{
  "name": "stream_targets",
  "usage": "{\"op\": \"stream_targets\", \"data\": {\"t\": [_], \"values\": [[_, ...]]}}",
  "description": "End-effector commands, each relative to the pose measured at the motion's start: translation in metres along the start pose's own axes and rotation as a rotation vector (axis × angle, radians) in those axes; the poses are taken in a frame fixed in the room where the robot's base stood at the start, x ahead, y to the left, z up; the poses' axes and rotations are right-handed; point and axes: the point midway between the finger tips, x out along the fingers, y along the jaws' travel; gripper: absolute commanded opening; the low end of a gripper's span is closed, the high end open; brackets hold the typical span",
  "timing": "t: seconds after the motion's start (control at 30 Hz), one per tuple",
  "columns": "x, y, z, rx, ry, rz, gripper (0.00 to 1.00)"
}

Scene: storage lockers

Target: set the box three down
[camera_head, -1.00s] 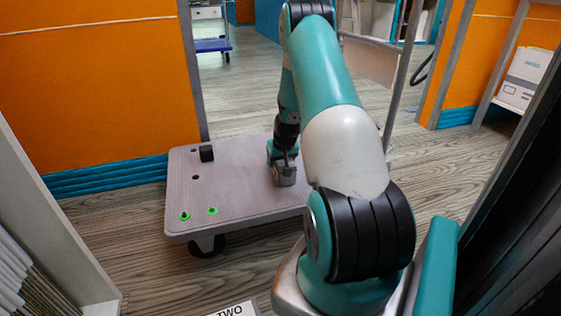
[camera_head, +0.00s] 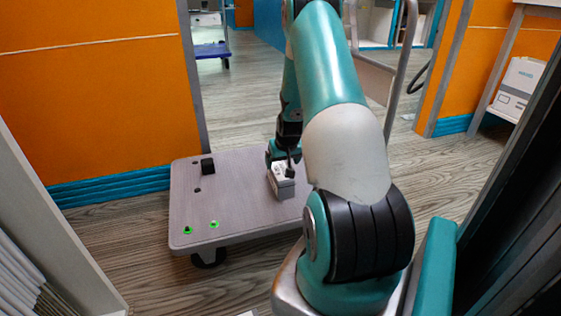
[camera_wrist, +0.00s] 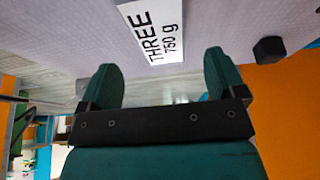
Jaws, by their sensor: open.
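The box three (camera_head: 282,183), a small grey box with a white label on top, stands on the grey platform cart (camera_head: 225,190). In the wrist view its label (camera_wrist: 158,30) reads THREE 750 g. My gripper (camera_head: 287,155) is just above and behind the box, close to its far end. In the wrist view the gripper (camera_wrist: 163,75) has its two green fingers spread with nothing between them. The label lies beyond the fingertips. My arm hides the right part of the cart.
A small black block (camera_head: 207,164) is at the cart's far left; it also shows in the wrist view (camera_wrist: 269,49). Two green-ringed spots mark the cart's near left corner. An orange wall (camera_head: 95,90) is on the left, and a dark frame is close on the right.

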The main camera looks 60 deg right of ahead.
Motion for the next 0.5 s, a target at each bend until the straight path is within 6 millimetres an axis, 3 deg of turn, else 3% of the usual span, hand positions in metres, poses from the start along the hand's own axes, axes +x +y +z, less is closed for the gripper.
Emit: {"op": "stream_targets", "data": {"t": [0.03,0.13,0.43,0.5], "values": [[-0.016,0.000,-0.003,0.001,0.000,0.000,0.89],[-0.029,0.000,-0.002,0.001,-0.001,0.000,0.89],[-0.039,-0.001,0.000,-0.001,-0.001,-0.001,0.89],[-0.044,-0.011,-0.002,-0.015,-0.001,-0.013,0.89]]}}
